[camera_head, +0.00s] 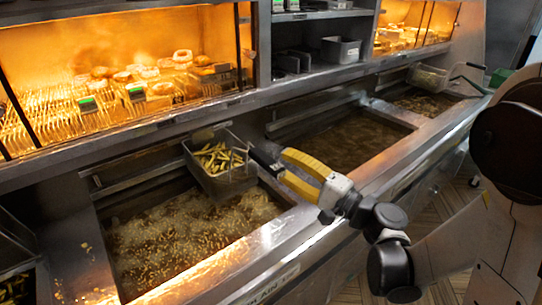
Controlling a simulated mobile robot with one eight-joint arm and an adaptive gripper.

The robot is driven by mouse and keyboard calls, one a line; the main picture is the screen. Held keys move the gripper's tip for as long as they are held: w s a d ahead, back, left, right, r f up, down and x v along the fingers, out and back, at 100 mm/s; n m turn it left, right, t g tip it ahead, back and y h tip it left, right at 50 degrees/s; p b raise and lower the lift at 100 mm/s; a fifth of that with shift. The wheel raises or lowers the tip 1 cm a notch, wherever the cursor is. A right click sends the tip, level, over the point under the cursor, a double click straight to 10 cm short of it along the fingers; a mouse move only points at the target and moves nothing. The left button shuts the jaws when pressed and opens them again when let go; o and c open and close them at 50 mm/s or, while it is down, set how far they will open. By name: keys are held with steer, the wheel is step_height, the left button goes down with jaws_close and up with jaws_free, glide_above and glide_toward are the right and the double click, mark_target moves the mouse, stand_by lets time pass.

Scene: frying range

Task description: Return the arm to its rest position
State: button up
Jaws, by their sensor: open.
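My arm reaches in from the right across the fryer's front edge. My gripper (268,160), with yellow fingers and dark tips, is open. Its tips are at the right side of a metal fry basket (232,182), close to the basket's upper right edge; I cannot tell whether they touch it. The basket holds fries (218,156) and sits at the back of the near oil vat (185,235), whose oil is bubbling. The gripper partly covers the area just right of the basket, and no basket handle shows clearly between the fingers.
A middle vat (350,140) of dark oil lies to the right. Another basket (427,78) stands at the far vat. A lit warming shelf (120,75) with food runs along the back left. A grey bin (340,49) sits on the middle shelf.

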steer(key=s+f+n+g+h, duration=0.5)
steer(key=s+h, duration=0.1)
steer(key=s, duration=0.3)
steer(key=s+d+f+n+g+h+b, duration=0.1)
steer(key=s+d+f+n+h, duration=0.2)
steer(key=s+d+h, duration=0.4)
steer(key=s+d+n, duration=0.1)
steer(key=s+d, duration=0.3)
steer(key=shift+h+b, duration=0.3)
steer(key=shift+b, duration=0.05)
stand_by(0.5)
